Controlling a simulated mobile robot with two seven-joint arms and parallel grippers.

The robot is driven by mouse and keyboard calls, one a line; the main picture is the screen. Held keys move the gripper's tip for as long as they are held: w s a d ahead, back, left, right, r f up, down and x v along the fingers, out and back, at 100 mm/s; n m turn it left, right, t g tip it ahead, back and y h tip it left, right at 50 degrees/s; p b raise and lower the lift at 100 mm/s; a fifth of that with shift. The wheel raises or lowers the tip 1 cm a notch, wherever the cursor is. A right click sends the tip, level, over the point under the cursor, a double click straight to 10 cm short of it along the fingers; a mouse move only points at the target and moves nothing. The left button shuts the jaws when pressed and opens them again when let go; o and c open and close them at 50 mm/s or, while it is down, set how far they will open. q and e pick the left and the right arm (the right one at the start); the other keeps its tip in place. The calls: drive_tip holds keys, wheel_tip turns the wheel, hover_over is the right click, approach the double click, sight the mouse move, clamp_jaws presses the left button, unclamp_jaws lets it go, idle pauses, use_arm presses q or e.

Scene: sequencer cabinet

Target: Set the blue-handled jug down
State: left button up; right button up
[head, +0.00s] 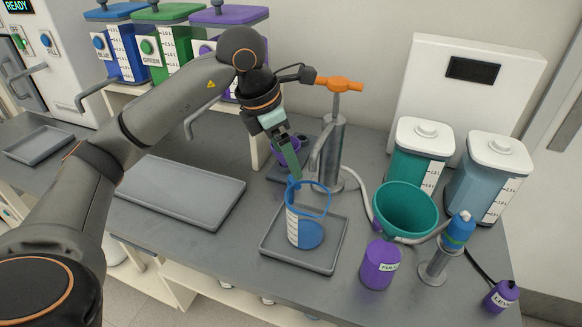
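The blue-handled jug (292,226) is clear with white marks, a blue rim and blue showing low inside. It appears upright over the small grey tray (270,249); I cannot tell for sure whether its base touches the tray. My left gripper (292,172) comes down from above, with its green fingers at the jug's upper left, by the blue handle. The fingers show nearly edge-on and overlap, so their opening and any grip on the handle are unclear. My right gripper is not in view.
A metal pump (331,150) with an orange handle stands behind the jug. A teal funnel (405,208) and a purple container (379,266) stand close on the right. A larger grey tray (180,190) lies empty on the left. Lidded tanks (422,150) stand at the back right.

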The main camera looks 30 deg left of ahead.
use_arm(q)
drive_tip(key=v, duration=0.6)
